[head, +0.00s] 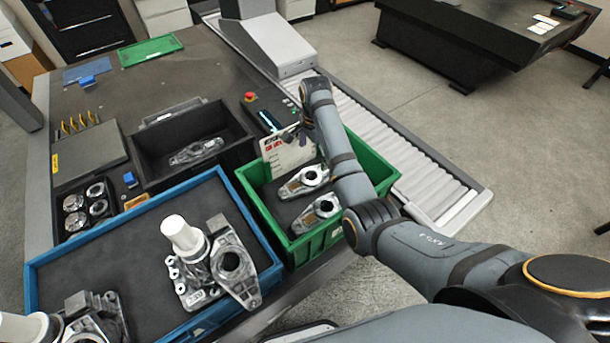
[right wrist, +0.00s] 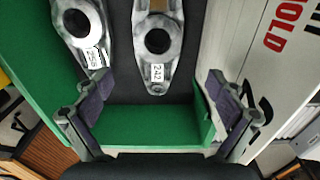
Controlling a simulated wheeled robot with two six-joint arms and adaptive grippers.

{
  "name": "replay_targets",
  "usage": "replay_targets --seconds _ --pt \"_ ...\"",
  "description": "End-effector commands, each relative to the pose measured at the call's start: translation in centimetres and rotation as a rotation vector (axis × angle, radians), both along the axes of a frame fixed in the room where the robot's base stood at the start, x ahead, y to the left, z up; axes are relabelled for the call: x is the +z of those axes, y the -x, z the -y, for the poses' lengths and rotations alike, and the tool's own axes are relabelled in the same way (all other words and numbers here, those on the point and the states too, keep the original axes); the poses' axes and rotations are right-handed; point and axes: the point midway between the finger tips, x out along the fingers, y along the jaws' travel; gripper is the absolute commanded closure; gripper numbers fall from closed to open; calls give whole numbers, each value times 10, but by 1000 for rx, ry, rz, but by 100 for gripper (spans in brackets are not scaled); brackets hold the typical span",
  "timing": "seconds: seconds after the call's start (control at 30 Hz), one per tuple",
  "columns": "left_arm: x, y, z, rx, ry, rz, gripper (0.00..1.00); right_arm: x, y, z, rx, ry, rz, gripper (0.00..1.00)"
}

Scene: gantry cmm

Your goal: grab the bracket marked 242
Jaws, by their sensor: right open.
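The bracket marked 242 (right wrist: 157,73) is a grey metal casting with a round bore and a white label, lying in the green bin (right wrist: 150,126). In the head view it appears to be the farther bracket (head: 303,181), beside the HOLD card; its label is not readable there. A second bracket (right wrist: 82,42) lies to its left in the right wrist view, with a label I cannot read surely. My right gripper (right wrist: 158,108) is open and empty, with its fingers apart near the label end of bracket 242. In the head view it hangs over the bin's far end (head: 298,136). My left gripper is out of view.
The HOLD card (head: 288,153) stands at the bin's far side. A black bin (head: 150,170) with another bracket stands to the left. A blue tray (head: 100,238) holds castings and white cylinders. A roller conveyor (head: 410,160) runs along the right.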

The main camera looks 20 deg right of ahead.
Motion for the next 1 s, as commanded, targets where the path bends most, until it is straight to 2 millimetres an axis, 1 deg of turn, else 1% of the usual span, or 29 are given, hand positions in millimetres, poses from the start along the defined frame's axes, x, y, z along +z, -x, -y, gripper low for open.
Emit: replay_targets --seconds 0.03,0.1,0.17,0.23,0.33,0.47,0.57,0.63,0.7,0.77,0.9,1.0 --pt "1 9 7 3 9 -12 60 -8 1 0 0 0 -5 5" --pt "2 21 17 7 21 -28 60 -22 2 0 0 0 -6 5" --pt "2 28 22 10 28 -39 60 -32 2 0 0 0 -5 5" --pt "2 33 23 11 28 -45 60 -41 1 0 0 0 -3 5" --pt "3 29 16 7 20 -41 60 -47 1 0 0 1 -2 5" --pt "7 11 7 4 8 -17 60 -50 2 -1 0 0 -3 5" --pt "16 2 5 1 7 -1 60 -65 7 -4 0 1 -8 5" --pt "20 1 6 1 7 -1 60 -77 9 -7 0 0 -6 5" --pt "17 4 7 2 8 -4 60 -89 8 -6 -1 1 -5 5" --pt "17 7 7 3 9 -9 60 -96 8 -6 -1 1 -3 5" --pt "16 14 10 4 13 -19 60 -100 7 -6 -1 1 -2 5" --pt "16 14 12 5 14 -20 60 -100 7 -6 -1 1 -2 5"
